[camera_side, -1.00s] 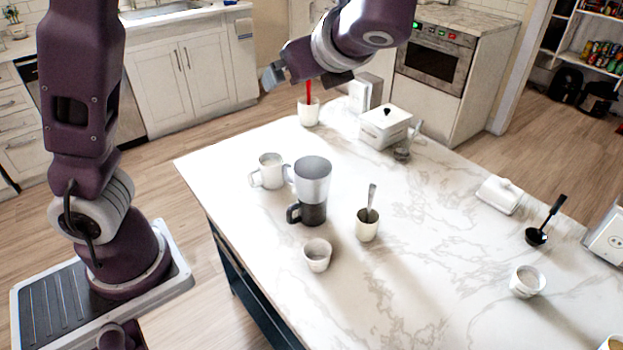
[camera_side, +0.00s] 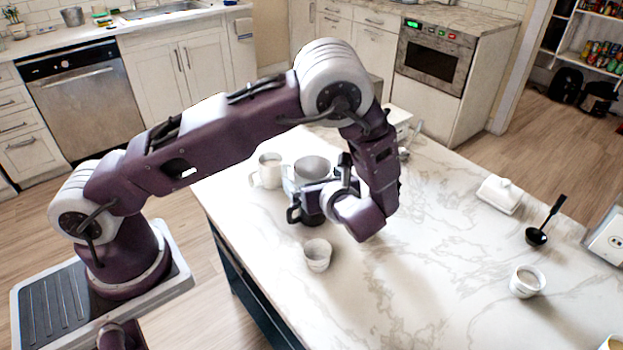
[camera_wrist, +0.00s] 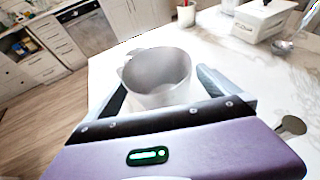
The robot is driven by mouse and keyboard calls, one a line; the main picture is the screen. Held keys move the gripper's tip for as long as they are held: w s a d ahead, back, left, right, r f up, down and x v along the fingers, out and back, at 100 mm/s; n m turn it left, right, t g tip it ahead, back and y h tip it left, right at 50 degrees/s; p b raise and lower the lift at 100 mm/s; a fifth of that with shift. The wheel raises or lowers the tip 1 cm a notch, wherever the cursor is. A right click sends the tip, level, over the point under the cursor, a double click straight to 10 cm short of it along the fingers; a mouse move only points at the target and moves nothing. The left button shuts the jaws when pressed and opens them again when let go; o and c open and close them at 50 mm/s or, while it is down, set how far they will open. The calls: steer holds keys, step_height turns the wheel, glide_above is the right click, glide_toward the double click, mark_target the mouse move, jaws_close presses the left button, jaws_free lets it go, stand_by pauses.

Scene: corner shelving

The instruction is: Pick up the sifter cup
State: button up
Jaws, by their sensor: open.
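The sifter cup, which I take to be the tall grey metal cup with a dark base and black handle (camera_side: 312,168), stands upright on the marble counter. My gripper (camera_wrist: 160,88) is open, with one finger on each side of the cup, as the wrist view shows (camera_wrist: 158,72). In the side view my wrist hides much of the cup's right side. Whether either finger touches the cup I cannot tell.
A white mug (camera_side: 268,171) stands close at the cup's left. A small white cup (camera_side: 317,254) stands in front. A white box (camera_wrist: 262,18) and a utensil cup (camera_wrist: 186,14) are farther back.

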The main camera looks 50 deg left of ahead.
steer(key=shift+x, duration=0.75)
steer(key=c, duration=1.5)
